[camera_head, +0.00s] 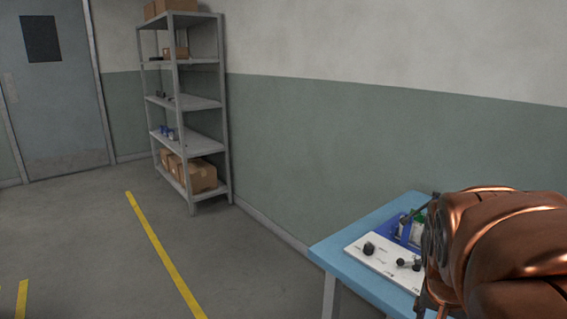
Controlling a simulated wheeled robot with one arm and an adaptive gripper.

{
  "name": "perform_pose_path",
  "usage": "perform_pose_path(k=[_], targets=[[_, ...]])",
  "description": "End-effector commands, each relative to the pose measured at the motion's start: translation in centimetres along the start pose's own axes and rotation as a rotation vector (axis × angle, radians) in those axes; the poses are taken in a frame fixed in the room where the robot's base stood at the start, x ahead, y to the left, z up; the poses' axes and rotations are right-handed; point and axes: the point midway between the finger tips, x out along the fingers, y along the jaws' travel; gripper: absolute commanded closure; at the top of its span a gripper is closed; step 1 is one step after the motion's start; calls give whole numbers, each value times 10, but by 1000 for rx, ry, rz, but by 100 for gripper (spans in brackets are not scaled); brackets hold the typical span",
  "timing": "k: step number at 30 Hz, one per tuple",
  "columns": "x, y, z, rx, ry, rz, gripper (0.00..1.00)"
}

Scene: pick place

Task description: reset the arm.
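My copper-coloured arm fills the lower right of the head view. Its end is over or in front of the blue table (345,246). A dark edge at the left of the arm may be part of my gripper, but its fingers cannot be made out, nor whether it holds anything. On the table lies a white board (381,262) with a black knob (369,248) and small dark parts. Behind it is a blue bin (388,231) with greenish-white contents. My arm hides the right part of the table.
A grey metal shelf (189,101) with cardboard boxes (200,176) stands against the wall at the back. A grey door (62,95) is at the far left. Yellow lines (160,246) mark the open floor at the left and centre.

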Motion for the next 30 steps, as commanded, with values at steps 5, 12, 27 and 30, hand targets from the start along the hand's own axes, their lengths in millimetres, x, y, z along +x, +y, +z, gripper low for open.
perform_pose_path(k=[5, 12, 27, 30], targets=[[22, -2, 92, -234, -259, -39, 51], [27, 7, 176, -488, -492, -82, 51], [-38, 20, 185, -597, -571, -104, 51], [-60, 21, 177, -596, -565, -106, 51]])
